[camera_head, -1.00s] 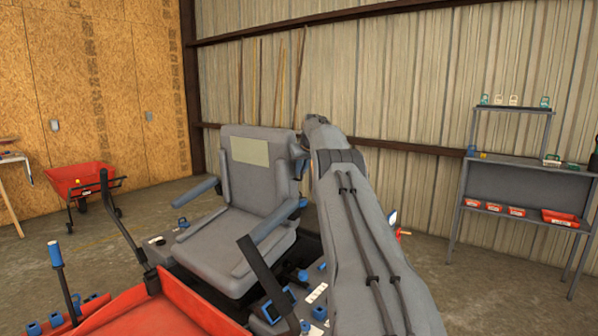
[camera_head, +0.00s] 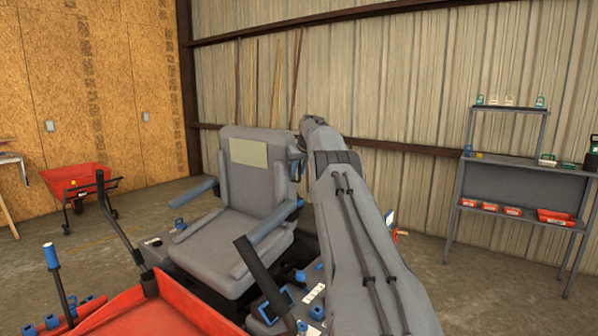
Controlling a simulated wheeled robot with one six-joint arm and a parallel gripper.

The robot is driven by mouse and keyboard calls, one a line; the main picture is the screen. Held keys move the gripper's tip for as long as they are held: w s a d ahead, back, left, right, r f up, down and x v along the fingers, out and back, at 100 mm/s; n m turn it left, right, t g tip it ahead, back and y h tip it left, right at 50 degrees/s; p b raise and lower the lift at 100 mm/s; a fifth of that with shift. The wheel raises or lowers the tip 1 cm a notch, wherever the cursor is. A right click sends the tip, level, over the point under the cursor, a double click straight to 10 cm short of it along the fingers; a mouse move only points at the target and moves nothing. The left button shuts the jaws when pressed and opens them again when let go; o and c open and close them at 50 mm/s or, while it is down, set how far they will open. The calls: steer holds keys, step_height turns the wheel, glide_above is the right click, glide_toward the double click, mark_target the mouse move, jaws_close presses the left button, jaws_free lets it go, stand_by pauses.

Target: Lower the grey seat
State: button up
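The grey seat (camera_head: 256,183) has an upright backrest with a pale panel, a flat cushion and two blue-grey armrests. It stands on a red and grey machine, left of the middle of the view. My grey arm (camera_head: 352,220) reaches up from the bottom right and passes just right of the seat, hiding part of the machine's right side. The arm's far end is beside the top right of the backrest. My gripper is not visible; it is hidden behind the arm or out of sight.
Black levers (camera_head: 118,218) and a red body panel (camera_head: 165,308) are in front of the seat. A red wheelbarrow (camera_head: 78,180) stands at the left by the wooden wall. A grey shelf bench (camera_head: 520,175) with red bins stands at the right. Concrete floor is open between.

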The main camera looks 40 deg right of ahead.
steer(key=shift+a+r, duration=0.15)
steer(key=shift+r, duration=0.15)
steer(key=b+v, duration=0.2)
steer(key=v, duration=0.5)
steer(key=shift+s, duration=0.2)
stand_by(0.4)
